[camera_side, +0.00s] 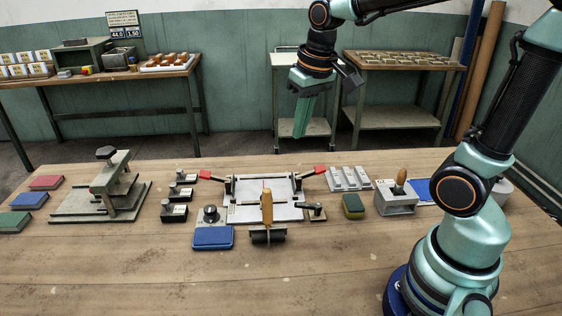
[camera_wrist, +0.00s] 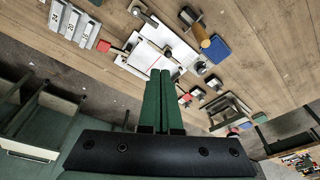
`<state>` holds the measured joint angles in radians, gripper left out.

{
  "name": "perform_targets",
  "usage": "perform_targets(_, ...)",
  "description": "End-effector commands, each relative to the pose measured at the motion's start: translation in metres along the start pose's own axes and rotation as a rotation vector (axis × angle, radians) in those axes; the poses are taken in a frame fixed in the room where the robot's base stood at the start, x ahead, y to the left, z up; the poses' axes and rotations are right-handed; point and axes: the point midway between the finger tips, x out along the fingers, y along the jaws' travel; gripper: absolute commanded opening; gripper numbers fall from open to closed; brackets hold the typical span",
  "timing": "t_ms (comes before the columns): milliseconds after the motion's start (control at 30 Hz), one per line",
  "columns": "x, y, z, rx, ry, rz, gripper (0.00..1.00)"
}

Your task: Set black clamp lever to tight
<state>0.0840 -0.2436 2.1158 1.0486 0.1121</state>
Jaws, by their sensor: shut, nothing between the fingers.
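The black clamp lever (camera_side: 309,208) sits on a small base at the right front of the pale fixture plate (camera_side: 240,214). Its arm lies roughly flat, pointing left in the side view; whether it is tight cannot be told. In the wrist view a dark lever (camera_wrist: 145,15) shows at the top beside the plate (camera_wrist: 150,52). My gripper (camera_side: 300,132) has green fingers pointing down, high above and behind the fixture, well apart from the lever. In the wrist view its fingers (camera_wrist: 160,76) are together, with nothing between them.
Two red-handled clamps (camera_side: 320,169) (camera_side: 207,175) flank the plate's back. A wooden-handled roller (camera_side: 267,208) stands close left of the lever.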

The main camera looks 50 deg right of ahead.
Motion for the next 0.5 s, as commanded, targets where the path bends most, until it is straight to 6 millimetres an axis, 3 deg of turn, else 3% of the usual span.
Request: perform_targets(500, 0.072, 0.031, -0.052, 0.208, -0.284, 0.056, 0.00)
